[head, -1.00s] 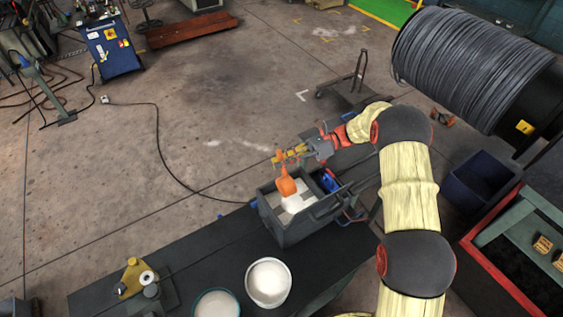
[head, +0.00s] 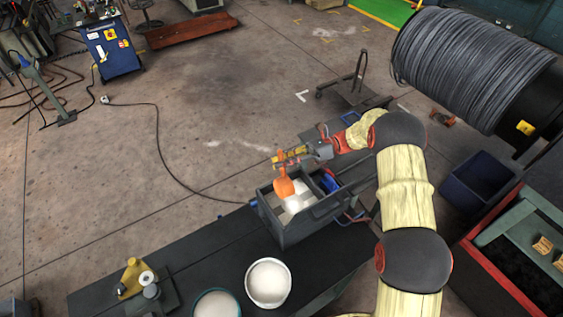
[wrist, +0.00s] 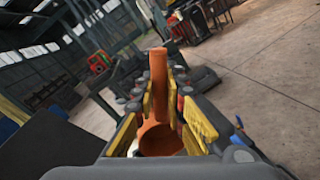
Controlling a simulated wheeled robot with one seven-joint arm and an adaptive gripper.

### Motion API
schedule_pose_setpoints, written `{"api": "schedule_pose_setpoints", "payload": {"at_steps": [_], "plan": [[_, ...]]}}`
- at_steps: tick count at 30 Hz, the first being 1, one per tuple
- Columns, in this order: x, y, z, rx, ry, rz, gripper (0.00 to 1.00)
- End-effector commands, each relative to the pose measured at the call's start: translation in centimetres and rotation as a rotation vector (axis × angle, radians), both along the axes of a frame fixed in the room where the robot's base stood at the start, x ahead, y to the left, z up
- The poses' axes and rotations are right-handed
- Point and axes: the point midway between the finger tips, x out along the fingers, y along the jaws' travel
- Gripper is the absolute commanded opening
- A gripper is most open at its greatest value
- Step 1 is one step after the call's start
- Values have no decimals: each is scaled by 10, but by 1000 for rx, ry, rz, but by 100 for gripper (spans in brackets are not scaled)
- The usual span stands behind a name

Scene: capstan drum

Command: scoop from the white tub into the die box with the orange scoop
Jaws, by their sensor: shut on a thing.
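The orange scoop (head: 284,187) is held in my gripper (head: 291,157), which is shut on its handle. Its bowl hangs low over the left part of the grey die box (head: 293,231). In the wrist view the scoop's handle (wrist: 167,62) and bowl show between the yellow finger pads; what is in the bowl cannot be made out. White material (head: 297,202) shows in the box beside the scoop; whether any is still falling I cannot tell. The white tub (head: 252,297), with pale contents, stands on the dark bench in front of the box, well apart from the scoop.
A teal-rimmed tub (head: 238,301) with pale contents stands left of the white tub. A yellow-and-grey fixture (head: 132,277) is at the bench's left. Blue items (head: 329,182) lie in the box's right part. The bench between fixture and box is clear.

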Motion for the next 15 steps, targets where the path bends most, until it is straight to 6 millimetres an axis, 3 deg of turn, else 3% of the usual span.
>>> {"api": "schedule_pose_setpoints", "payload": {"at_steps": [8,15], "plan": [[-5,7,3,-82,-61,1,0],[-15,21,0,-271,-200,2,0]]}}
